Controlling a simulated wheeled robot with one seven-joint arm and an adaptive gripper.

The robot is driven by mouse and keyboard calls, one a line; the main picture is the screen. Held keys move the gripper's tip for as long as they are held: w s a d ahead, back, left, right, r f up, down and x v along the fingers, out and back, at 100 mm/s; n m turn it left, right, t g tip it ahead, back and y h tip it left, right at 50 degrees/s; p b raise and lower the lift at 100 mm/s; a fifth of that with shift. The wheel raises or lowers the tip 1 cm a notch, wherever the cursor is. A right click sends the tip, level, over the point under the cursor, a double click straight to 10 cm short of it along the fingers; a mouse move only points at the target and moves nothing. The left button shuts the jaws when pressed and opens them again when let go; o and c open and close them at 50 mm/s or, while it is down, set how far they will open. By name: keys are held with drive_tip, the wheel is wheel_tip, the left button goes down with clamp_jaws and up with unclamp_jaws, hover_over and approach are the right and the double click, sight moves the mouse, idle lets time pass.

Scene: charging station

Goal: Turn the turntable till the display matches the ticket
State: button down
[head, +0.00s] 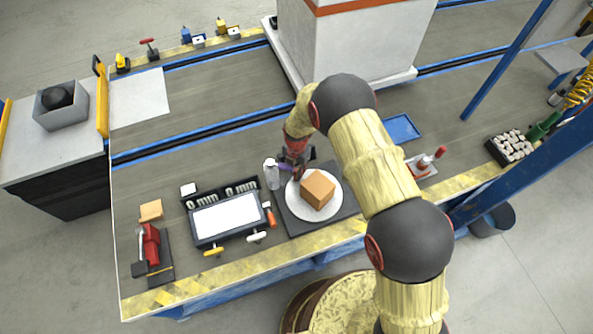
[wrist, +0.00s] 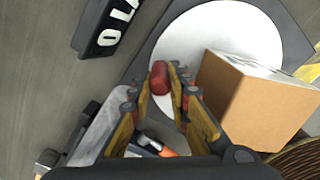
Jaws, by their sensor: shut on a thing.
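The turntable is a white disc (head: 296,207) on a dark square base (head: 295,226); it also shows in the wrist view (wrist: 190,30). A brown box (head: 318,189) sits on the disc, and it also shows in the wrist view (wrist: 255,100). My gripper (head: 294,170) is at the disc's far left rim. In the wrist view its fingers (wrist: 160,95) are around a red knob (wrist: 159,77) at the rim. A black display bar (head: 240,187) with white characters stands left of the turntable; its reading is too small to tell. I cannot identify the ticket.
A panel with a blank white screen (head: 226,217) stands left of the turntable. A white bottle (head: 271,174) is close to my gripper. A red clamp tool (head: 151,245), a blue tray (head: 401,128) and a red-handled device (head: 425,163) are on the bench.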

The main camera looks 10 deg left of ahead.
drive_tip(key=c, duration=1.7)
unclamp_jaws()
drive_tip(key=shift+o, duration=0.2)
wheel_tip(320, 180, up, 12)
